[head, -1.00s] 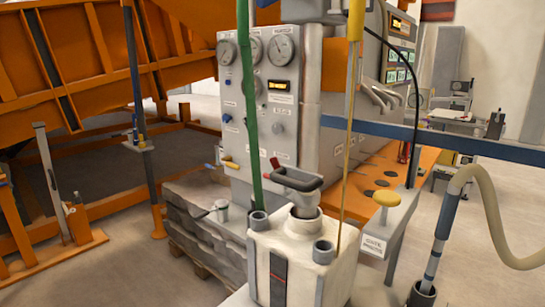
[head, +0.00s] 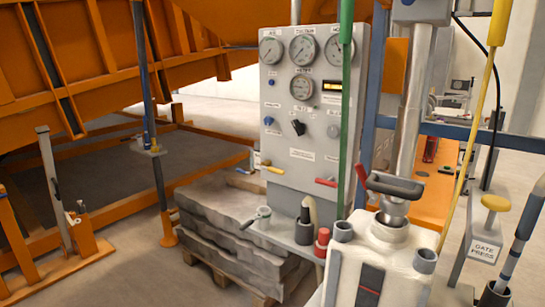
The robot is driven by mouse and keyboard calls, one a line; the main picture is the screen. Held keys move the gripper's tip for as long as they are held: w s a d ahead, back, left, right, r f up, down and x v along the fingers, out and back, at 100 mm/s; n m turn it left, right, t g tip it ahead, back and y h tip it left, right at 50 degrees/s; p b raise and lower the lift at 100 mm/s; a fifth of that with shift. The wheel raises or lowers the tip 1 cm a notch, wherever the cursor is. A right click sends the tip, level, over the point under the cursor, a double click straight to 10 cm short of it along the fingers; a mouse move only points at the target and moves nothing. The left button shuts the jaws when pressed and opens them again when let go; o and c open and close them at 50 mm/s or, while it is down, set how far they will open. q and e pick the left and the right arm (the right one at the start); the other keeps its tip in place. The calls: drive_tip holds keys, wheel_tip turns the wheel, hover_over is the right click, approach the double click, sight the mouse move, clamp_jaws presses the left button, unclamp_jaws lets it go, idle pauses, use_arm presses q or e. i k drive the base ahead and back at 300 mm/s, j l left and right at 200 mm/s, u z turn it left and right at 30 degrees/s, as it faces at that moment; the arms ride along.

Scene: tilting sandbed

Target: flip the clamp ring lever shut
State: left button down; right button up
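A pale box-shaped vessel (head: 400,245) stands at the lower right, with grey round sockets on its top corners. A grey metal neck (head: 394,212) rises from its top, under a dark looped handle (head: 396,187). A small red lever (head: 361,173) sticks up at the left end of this handle. It may be the clamp ring lever; I cannot tell for sure, and no ring is clearly visible. A metal column (head: 410,110) stands above and behind the handle. Neither of my grippers is in view.
A grey gauge panel (head: 305,150) stands left of the vessel, with a red-handled valve (head: 326,182) and a yellow-handled valve (head: 272,170). Green (head: 346,100) and yellow (head: 480,130) poles rise near the vessel. Grey slabs (head: 225,225) lie on a pallet. Floor at lower left is open.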

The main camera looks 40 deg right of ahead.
sight(363, 176)
drive_tip(key=i+j, duration=0.2)
drive_tip(key=i, duration=0.25)
drive_tip(key=i+j, duration=0.2)
drive_tip(key=i, duration=0.2)
drive_tip(key=i+z, duration=0.2)
drive_tip(key=z, duration=0.2)
drive_tip(key=i+z, duration=0.2)
drive_tip(key=z, duration=0.2)
drive_tip(key=i+j+z, duration=0.15)
drive_tip(key=z, duration=0.3)
drive_tip(key=i+z, duration=0.1)
drive_tip(key=z, duration=0.35)
drive_tip(key=i+j+z, duration=0.1)
drive_tip(key=z, duration=0.4)
drive_tip(key=i+j+z, duration=0.1)
drive_tip(key=z, duration=0.35)
drive_tip(key=i+j+z, duration=0.1)
drive_tip(key=z, duration=0.35)
drive_tip(key=j+z, duration=0.2)
drive_tip(key=z, duration=0.3)
drive_tip(key=i+j+z, duration=0.1)
drive_tip(key=z, duration=0.35)
drive_tip(key=i+j+z, duration=0.1)
drive_tip(key=j+z, duration=0.55)
drive_tip(key=z, duration=0.2)
drive_tip(key=j+z, duration=0.45)
drive_tip(key=l, duration=0.1)
